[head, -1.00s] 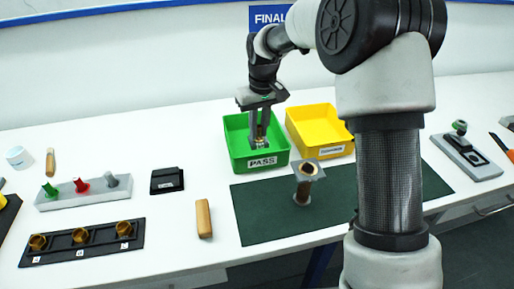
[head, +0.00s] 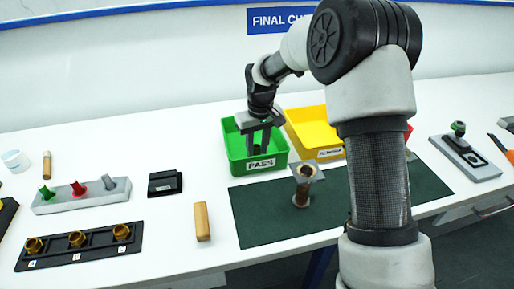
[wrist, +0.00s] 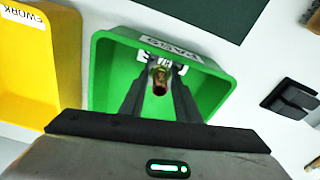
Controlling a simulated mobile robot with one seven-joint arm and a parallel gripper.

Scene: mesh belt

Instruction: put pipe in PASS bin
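The green PASS bin (head: 279,163) stands on the table left of the yellow bin. My gripper (head: 258,152) points down into it, with its fingertips behind the front wall. In the wrist view, my gripper (wrist: 160,80) has its two fingers closed on a short copper-coloured pipe (wrist: 160,84), inside the green bin's outline (wrist: 105,80). The pipe's end faces the camera, close to the wall with the PASS label. In the head view the pipe is hidden. I cannot tell whether it touches the bin floor.
The yellow bin (head: 314,128) is close on the right, and part of a red bin (head: 408,131) shows behind my arm. A wooden block (head: 202,222) and a black socket tray (head: 79,250) lie left.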

